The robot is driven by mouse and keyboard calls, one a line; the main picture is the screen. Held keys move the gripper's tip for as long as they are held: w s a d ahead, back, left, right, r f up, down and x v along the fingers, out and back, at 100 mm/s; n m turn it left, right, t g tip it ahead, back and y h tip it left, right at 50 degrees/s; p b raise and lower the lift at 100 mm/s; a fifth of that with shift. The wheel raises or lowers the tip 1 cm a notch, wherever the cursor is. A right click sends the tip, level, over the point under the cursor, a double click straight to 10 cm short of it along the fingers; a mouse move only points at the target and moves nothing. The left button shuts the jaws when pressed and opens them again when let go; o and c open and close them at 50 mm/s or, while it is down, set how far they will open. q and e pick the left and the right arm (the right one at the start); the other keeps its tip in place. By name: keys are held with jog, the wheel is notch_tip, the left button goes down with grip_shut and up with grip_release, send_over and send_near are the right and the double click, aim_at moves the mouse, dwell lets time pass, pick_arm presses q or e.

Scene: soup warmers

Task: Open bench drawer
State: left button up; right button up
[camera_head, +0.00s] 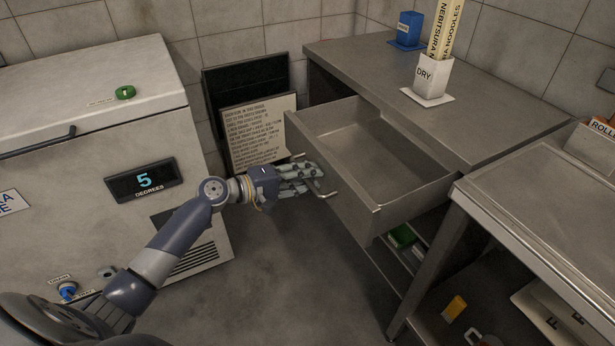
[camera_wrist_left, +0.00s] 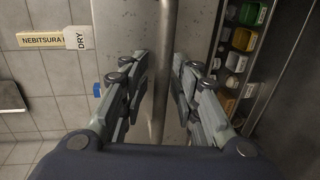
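The bench drawer (camera_head: 372,222) is pulled well out of the steel bench (camera_head: 470,100), and its empty inside shows. Its bar handle (camera_head: 329,193) runs along the drawer front. My left gripper (camera_head: 312,176) is at this handle, with its fingers on either side of the bar. The exact contact is hard to see. The drawer front shows behind the bar. My right gripper is not in view.
A white freezer-like unit (camera_head: 90,110) with a "5 degrees" display stands at the left. A text board (camera_head: 258,133) leans by the wall. A white "DRY" holder (camera_head: 432,79) and a blue container (camera_head: 409,28) stand on the bench. Another steel table (camera_head: 550,205) is close at the right.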

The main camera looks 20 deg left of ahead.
pick_arm(q)
jog(key=shift+s, duration=0.1)
jog(key=v, duration=1.1)
jog(key=shift+s+a, duration=0.3)
jog(key=shift+s, duration=0.05)
